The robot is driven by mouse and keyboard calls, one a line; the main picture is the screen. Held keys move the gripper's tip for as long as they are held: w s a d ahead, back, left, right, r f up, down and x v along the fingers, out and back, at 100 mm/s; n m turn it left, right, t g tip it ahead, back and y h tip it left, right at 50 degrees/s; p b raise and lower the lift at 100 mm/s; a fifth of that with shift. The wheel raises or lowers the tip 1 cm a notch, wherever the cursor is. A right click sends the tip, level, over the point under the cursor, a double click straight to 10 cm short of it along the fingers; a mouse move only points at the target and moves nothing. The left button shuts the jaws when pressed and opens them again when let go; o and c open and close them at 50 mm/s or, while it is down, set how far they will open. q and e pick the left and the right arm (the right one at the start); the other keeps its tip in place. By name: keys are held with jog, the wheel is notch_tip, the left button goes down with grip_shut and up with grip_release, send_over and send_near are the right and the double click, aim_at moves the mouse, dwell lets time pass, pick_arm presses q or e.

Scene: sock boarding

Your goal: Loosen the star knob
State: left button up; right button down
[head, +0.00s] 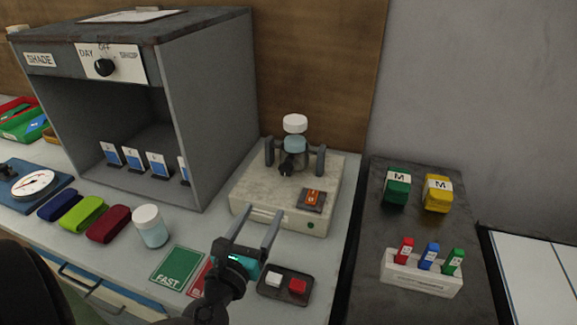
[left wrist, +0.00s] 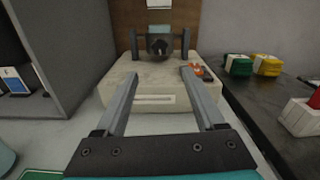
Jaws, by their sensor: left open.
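The star knob (head: 287,169) is a small dark knob on the front of a clamp fixture, between two grey posts on a pale beige machine (head: 250,197). In the left wrist view the dark knob (left wrist: 159,46) is ahead, near the top centre, beyond the fingers. A teal-and-clear piece with a white cap (head: 295,123) stands upright behind the knob. My left gripper (head: 258,216) is open and empty, in front of the machine, apart from the knob. It also shows in the left wrist view (left wrist: 163,85) with both fingers spread. My right gripper is not in view.
A red-and-black switch (head: 313,199) is on the machine's top right. A large grey shade box (head: 205,110) stands left. A white jar (head: 150,226) and a button box (head: 285,286) are on the bench nearby. A dark side table (head: 400,220) is right.

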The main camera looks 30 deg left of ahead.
aim_at(285, 171)
pick_arm(q)
jog(key=b+x, duration=0.1)
jog(key=x, duration=1.2)
jog(key=shift+w+a, duration=0.1)
jog(key=shift+a, duration=0.05)
jog(key=shift+w+a, duration=0.1)
jog(key=shift+w, duration=0.5)
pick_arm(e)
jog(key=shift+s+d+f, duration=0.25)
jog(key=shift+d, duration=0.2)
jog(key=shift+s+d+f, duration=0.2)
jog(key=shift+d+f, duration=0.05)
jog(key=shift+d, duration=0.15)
pick_arm(q)
jog(key=c, duration=0.6)
grip_shut()
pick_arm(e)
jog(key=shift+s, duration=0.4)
